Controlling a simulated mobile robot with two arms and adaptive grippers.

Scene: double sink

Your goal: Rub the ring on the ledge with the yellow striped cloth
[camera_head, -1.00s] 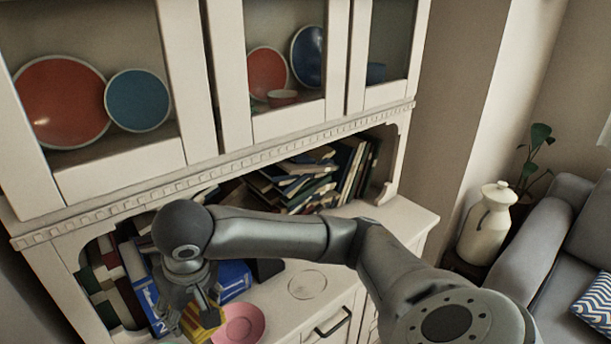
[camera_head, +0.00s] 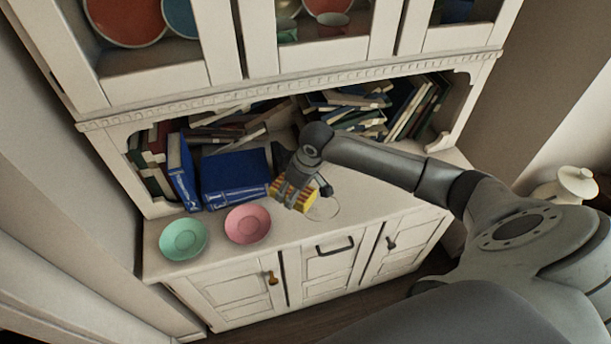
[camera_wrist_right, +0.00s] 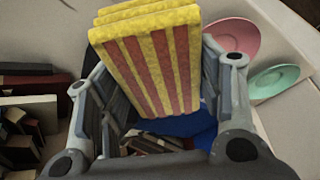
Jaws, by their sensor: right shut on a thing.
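The yellow and red striped cloth (camera_head: 308,199), a folded block, is held in my right gripper (camera_head: 295,194). In the right wrist view the cloth (camera_wrist_right: 155,62) stands between the two fingers (camera_wrist_right: 155,105), which are shut on it. The ring (camera_head: 333,213) is a faint round outline on the white ledge (camera_head: 370,199). The cloth and gripper are at the ring's left side and hide part of it. I cannot tell whether the cloth touches the ledge. My left gripper is not in view.
A pink bowl (camera_head: 248,224) and a green bowl (camera_head: 183,239) sit left of the ring. A blue book (camera_head: 234,172) lies behind them, with more books (camera_head: 345,104) in the niche. The ledge right of the ring is clear.

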